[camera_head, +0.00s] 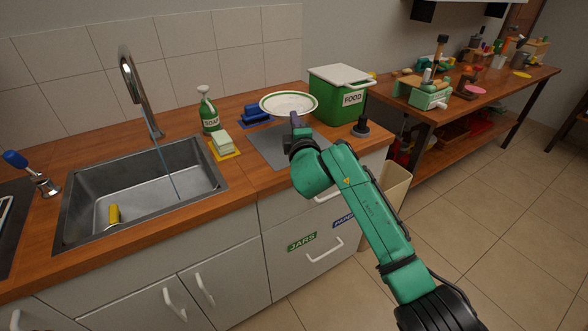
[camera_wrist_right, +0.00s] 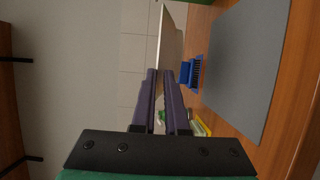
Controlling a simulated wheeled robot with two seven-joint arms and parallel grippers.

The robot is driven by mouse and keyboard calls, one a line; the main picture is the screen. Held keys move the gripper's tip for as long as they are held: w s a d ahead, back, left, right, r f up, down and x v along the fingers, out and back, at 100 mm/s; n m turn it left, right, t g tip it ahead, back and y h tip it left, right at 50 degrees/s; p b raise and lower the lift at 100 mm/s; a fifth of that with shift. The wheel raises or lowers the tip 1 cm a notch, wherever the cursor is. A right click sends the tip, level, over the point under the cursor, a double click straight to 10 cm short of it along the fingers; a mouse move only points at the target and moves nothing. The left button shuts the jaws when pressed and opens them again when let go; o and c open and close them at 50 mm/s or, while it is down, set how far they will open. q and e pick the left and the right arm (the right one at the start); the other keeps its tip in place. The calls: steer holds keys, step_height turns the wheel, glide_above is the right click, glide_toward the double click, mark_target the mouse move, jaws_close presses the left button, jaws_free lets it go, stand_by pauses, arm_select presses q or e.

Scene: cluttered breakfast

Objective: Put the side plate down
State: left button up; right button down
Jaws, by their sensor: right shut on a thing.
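The side plate (camera_head: 287,103) is white with a green rim and shows in the head view near the back of the counter. My right gripper (camera_head: 294,119) is shut on its near edge and holds it roughly level, above the counter by the grey mat (camera_head: 285,147). In the right wrist view the plate (camera_wrist_right: 171,38) shows nearly edge-on at the tips of my right gripper (camera_wrist_right: 165,73), apart from the grey mat (camera_wrist_right: 245,70) surface. My left gripper is not in view.
A green FOOD bin (camera_head: 340,97) stands right of the plate. Left are a blue brush (camera_head: 257,117), sponges (camera_head: 222,144), a SOAP bottle (camera_head: 209,112) and the sink (camera_head: 145,185). The mat's visible surface is clear.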

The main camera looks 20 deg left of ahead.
steer(key=f, duration=0.4)
steer(key=shift+w+a+f, duration=0.1)
steer(key=shift+w+a, duration=0.05)
steer(key=shift+w, duration=0.2)
step_height(320, 180, down, 2)
steer(key=shift+w+f, duration=0.1)
steer(key=shift+f, duration=0.05)
steer(key=f, duration=0.1)
steer(key=f+b, duration=0.1)
steer(key=shift+s+f, duration=0.25)
steer(key=shift+f, duration=0.4)
steer(key=shift+w, duration=0.15)
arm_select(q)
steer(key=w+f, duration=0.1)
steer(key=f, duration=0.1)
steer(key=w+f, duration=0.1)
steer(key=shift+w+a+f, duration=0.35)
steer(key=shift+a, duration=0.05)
arm_select(e)
steer(key=shift+f, duration=0.1)
